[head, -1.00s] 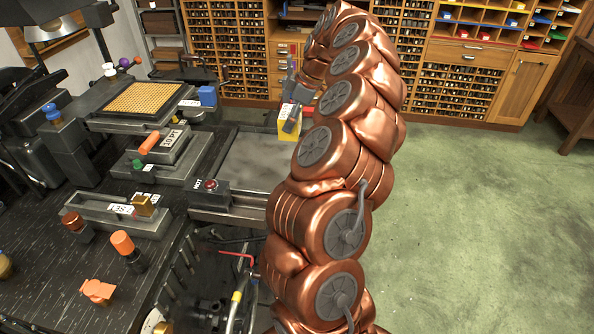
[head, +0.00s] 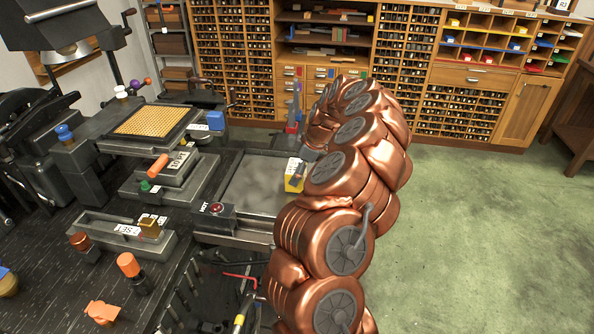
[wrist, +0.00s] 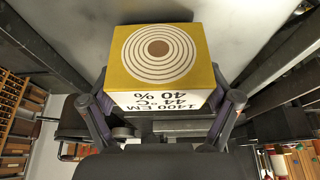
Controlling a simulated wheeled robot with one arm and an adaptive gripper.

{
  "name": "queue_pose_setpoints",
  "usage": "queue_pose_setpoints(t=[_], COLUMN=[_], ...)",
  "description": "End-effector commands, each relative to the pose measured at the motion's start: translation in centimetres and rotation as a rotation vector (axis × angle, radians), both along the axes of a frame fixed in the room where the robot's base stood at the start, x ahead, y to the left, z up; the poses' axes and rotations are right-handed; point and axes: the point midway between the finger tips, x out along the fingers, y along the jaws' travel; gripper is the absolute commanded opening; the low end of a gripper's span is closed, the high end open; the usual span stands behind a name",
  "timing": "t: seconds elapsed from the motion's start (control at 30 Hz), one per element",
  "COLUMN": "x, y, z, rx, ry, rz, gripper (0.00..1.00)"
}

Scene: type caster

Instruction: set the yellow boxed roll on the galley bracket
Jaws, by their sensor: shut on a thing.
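The yellow boxed roll (head: 293,183) is at the right edge of a flat grey bed in the head view. In the wrist view it is large and close, a yellow box (wrist: 205,75) with white rings around a brown centre on one face and a white label reading 1400 EM, 44 °C, 40 %. My gripper (wrist: 160,104) is shut on it, with one finger on each side. In the head view my copper arm partly hides the box and gripper. I cannot tell which part is the galley bracket, or whether the box touches the bed.
The grey bed (head: 255,178) has a raised frame and a block with a red button (head: 216,208) marked HOT at its front left corner. A tray marked SET (head: 105,231) and orange-topped pieces (head: 128,265) stand on the black bench. Green floor (head: 470,240) is open at right.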

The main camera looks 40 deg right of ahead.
Motion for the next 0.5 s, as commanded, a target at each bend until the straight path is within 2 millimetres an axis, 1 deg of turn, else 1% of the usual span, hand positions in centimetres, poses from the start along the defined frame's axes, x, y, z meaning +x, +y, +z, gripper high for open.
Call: queue_pose_setpoints(t=[0.1, 0.47, 0.5], x=[0.03, 0.03, 0.03], y=[0.04, 0.0, 0.0], z=[-0.68, -1.04, -1.03], rx=[-0.001, -0.001, -0.001], ry=[-0.001, -0.002, -0.002], rz=[0.001, 0.0, 0.0], gripper=[0.39, 0.39, 0.89])
